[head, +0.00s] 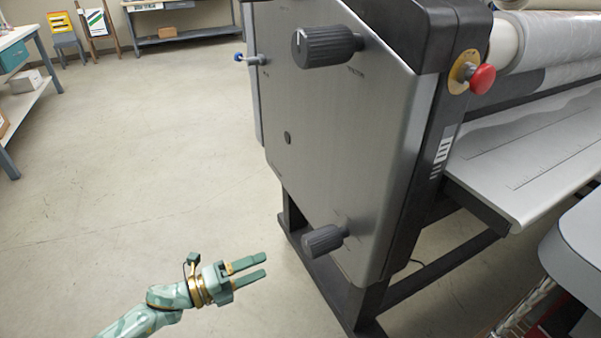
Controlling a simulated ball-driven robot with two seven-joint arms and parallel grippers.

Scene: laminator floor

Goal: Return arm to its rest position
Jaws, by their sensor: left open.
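My left gripper (266,268) is at the bottom left of the middle in the head view. Its two green fingers are apart, with nothing between them, and point right. Its arm (170,297) comes in from the lower left. The gripper appears left of the laminator's lower dark knob (324,239), with a visible gap between them. The laminator's grey side panel (340,140) stands right of the gripper. My right gripper is not in view.
The laminator also has an upper dark knob (328,45), a red emergency button (482,79), a small blue-tipped lever (247,58) and a feed table (530,160). Shelving (30,85) stands at the left edge. A workbench (185,38) is at the back. Open floor (140,150) lies left of the machine.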

